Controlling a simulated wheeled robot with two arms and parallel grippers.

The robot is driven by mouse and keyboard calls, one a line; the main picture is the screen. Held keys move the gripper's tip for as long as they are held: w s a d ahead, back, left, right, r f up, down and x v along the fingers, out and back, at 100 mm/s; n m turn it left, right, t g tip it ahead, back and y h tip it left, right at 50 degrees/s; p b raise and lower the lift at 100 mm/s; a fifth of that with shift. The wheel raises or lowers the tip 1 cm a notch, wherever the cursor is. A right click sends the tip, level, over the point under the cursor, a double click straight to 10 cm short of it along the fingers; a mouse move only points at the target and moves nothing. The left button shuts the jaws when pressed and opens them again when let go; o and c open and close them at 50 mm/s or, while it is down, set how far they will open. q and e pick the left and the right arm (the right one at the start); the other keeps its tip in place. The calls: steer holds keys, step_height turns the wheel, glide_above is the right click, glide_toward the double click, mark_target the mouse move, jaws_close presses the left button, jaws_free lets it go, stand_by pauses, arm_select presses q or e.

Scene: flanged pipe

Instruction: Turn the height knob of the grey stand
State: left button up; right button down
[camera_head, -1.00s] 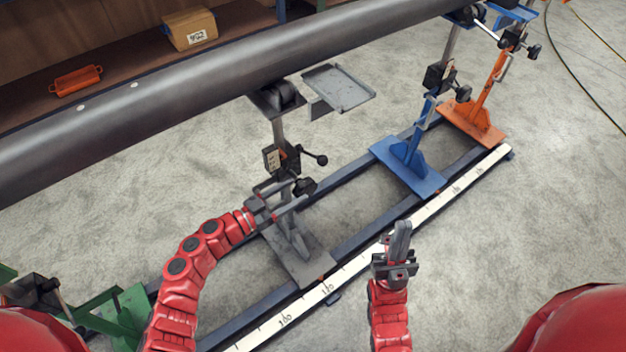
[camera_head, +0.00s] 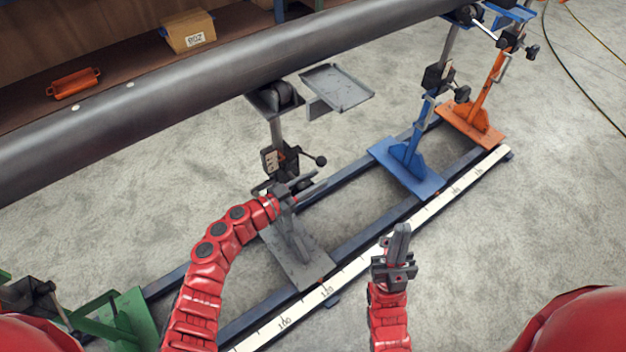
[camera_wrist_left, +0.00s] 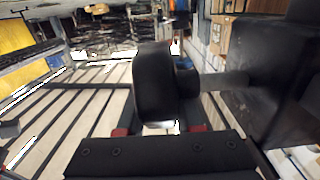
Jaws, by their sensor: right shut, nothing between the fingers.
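The grey stand (camera_head: 291,250) stands on the floor rail under the pipe, with a dark clamp block and a ball-ended lever (camera_head: 320,160) on its post. In the left wrist view the black knob (camera_wrist_left: 155,85) is close ahead, in line with the gap between my left fingers, which stand apart. Whether they touch it cannot be told. My right gripper (camera_head: 401,240) is shut and empty, pointing up in front of the rail.
The large dark pipe (camera_head: 215,75) runs above the stands. A grey tray (camera_head: 337,88) sticks out beside the stand's head. A blue stand (camera_head: 408,165) and an orange stand (camera_head: 472,122) are further right. A white scale strip (camera_head: 375,258) runs along the front rail.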

arm_select(q)
jaws_close()
steer(key=r+g+y+p, duration=0.1)
steer(key=p, duration=0.8)
steer(key=shift+d+y, duration=0.15)
steer(key=shift+y, duration=0.15)
step_height(320, 180, down, 3)
steer(key=g+y+p, duration=0.1)
steer(key=y+p, duration=0.1)
steer(key=p, duration=0.2)
steer(key=g+y+p, duration=0.2)
steer(key=y+p, duration=0.1)
steer(key=p, duration=0.2)
steer(key=shift+w+f+g+p, duration=0.1)
steer(key=shift+w+g+p, duration=0.05)
steer(key=shift+g+p, duration=0.15)
steer(key=shift+f+y, duration=0.1)
steer(key=shift+y, duration=0.2)
steer(key=shift+f, duration=0.1)
